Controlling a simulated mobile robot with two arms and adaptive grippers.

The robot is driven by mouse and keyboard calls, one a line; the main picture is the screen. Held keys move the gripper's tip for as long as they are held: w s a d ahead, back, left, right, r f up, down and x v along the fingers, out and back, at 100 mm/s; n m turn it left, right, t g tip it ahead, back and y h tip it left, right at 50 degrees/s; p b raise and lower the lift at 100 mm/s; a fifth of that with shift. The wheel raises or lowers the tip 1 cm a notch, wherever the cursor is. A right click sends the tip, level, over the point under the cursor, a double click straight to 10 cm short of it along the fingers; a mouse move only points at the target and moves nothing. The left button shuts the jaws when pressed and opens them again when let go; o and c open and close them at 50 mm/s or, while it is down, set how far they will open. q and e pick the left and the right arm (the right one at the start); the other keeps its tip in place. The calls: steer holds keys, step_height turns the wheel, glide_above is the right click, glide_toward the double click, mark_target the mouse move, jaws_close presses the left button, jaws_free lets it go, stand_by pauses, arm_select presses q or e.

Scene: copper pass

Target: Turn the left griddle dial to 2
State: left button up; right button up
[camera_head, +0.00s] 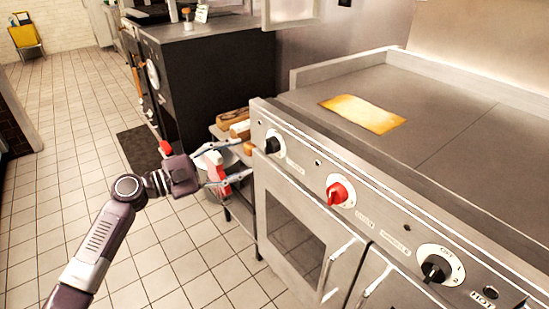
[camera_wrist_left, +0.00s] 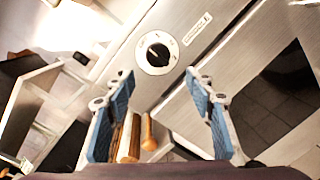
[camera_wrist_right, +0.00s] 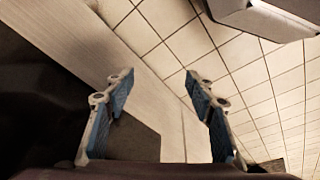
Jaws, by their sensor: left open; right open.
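The left griddle dial (camera_head: 273,145) is a black knob on a white round plate at the left end of the steel front panel. It also shows in the left wrist view (camera_wrist_left: 157,53), ahead of the fingertips; its number setting is too small to read. My left gripper (camera_head: 243,160) is open and empty, just left of the dial and apart from it. Its blue-padded fingers (camera_wrist_left: 168,85) show in the left wrist view. My right gripper (camera_wrist_right: 165,82) is open and empty above the floor, seen only in the right wrist view.
A red knob (camera_head: 338,193) and a black dial (camera_head: 436,266) sit further right on the panel. A yellow sheet-like item (camera_head: 362,114) lies on the griddle top (camera_head: 450,105). Oven door handles stick out below. A low shelf with boxes stands left of the griddle.

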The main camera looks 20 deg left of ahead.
mark_target(271, 146)
arm_select(q)
steer(key=x, duration=0.8)
steer(key=shift+s+d+r, duration=0.15)
steer(key=shift+r, duration=0.3)
steer(key=c, duration=1.2)
